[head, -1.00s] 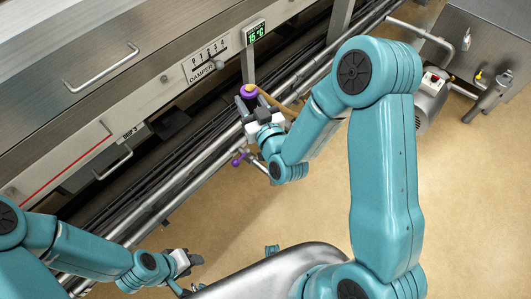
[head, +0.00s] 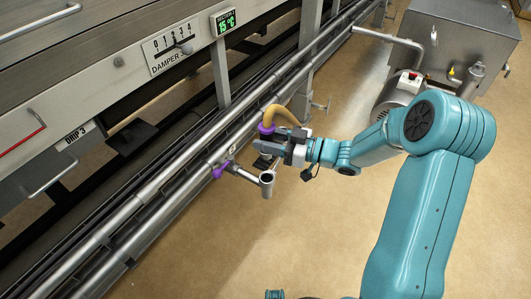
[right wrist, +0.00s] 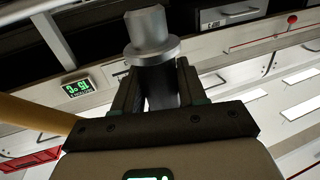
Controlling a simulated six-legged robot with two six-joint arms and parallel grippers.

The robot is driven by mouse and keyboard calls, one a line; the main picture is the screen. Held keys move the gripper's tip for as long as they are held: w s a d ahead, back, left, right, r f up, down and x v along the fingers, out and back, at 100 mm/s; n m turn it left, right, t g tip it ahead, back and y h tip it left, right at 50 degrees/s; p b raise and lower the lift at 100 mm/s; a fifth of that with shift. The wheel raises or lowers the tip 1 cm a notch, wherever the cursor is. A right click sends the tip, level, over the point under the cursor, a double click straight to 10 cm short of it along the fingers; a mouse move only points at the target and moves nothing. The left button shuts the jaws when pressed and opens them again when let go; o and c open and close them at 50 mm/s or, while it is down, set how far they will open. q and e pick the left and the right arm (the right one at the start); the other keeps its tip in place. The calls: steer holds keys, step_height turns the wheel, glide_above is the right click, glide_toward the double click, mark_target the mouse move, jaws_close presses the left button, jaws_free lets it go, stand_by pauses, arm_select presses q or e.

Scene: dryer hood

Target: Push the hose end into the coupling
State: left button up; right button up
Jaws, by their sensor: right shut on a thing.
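My right gripper (head: 270,150) is shut on the hose end, whose purple collar (head: 267,129) shows just above the fingers. The tan hose (head: 291,111) bends up from the collar and back down behind the gripper. In the right wrist view a grey metal fitting with a flange (right wrist: 150,40) stands between the fingers (right wrist: 155,85), and the hose (right wrist: 35,122) runs off left. The coupling (head: 267,180) is a short upright metal stub with an open top, on a branch pipe. It sits just below the gripper in the head view, apart from the hose end. My left gripper is out of view.
A purple valve handle (head: 220,171) sits on the branch pipe, left of the coupling. Long steel pipes (head: 170,195) run diagonally beside the dryer hood. A steel cabinet (head: 455,40) with a motor stands at upper right. The tan floor in front is clear.

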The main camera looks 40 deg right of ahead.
steer(key=shift+s+f+b, duration=0.1)
steer(key=shift+f+b, duration=0.2)
steer(key=shift+f, duration=0.1)
step_height(320, 180, down, 4)
steer(key=b, duration=0.3)
steer(key=shift+r, duration=0.2)
step_height(320, 180, down, 3)
steer(key=shift+f+b, duration=0.2)
steer(key=shift+b, duration=1)
steer(key=shift+f+b, duration=1.2)
steer(key=shift+f, duration=0.75)
steer(key=o, duration=1.3)
